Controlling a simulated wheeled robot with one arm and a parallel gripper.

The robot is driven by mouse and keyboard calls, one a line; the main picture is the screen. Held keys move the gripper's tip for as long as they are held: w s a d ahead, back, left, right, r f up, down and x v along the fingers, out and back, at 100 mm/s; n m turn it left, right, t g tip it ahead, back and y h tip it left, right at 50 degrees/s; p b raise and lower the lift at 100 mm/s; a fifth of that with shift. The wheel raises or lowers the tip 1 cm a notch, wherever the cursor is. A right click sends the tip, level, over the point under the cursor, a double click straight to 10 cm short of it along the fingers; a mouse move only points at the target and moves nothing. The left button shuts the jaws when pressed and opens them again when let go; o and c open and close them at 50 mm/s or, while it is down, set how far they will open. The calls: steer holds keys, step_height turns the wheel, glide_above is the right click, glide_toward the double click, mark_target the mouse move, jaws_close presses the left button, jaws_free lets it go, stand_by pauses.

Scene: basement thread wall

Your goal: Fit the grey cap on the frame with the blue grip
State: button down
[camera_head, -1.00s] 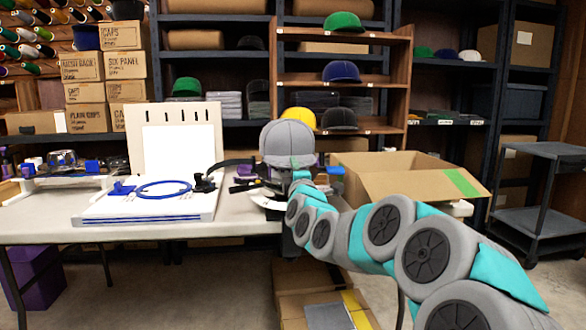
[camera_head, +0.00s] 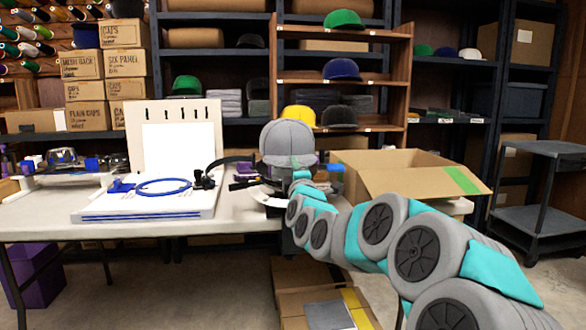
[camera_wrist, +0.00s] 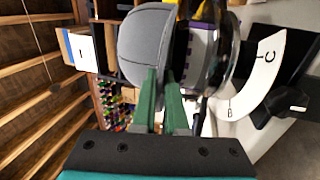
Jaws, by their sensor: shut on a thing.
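The grey cap (camera_head: 287,140) is above the right part of the table, crown up. My gripper (camera_wrist: 163,75) is shut on the cap's edge; in the wrist view its two green fingers meet the grey crown (camera_wrist: 142,48) near the rim. A round frame with white and purple markings (camera_wrist: 199,55) is close beside the cap's open side in that view. I cannot tell whether they touch. In the head view, the cap and my arm hide most of what is beneath. A small blue part (camera_head: 335,169) shows to the right; I cannot tell whether it is the blue grip.
A white curved plate lettered B and C (camera_wrist: 250,80) lies beside the frame. A white board with a blue ring (camera_head: 163,188) is on the table at left, near a clamp jig with blue parts (camera_head: 62,165). An open carton (camera_head: 410,185) stands at right.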

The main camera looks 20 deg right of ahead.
steer(key=shift+w+d+f+b, duration=0.15)
steer(key=shift+f+b, duration=0.3)
steer(key=shift+f, duration=0.25)
steer(key=shift+w+a+f+b, duration=0.1)
steer(key=shift+f+b, duration=0.3)
steer(key=shift+f, duration=0.3)
stand_by(0.8)
steer(key=shift+f, duration=0.3)
steer(key=shift+w+d+f+b, duration=0.1)
steer(key=shift+f+b, duration=0.3)
steer(key=shift+f, duration=0.05)
stand_by(0.4)
steer(key=c, duration=0.9)
jaws_free()
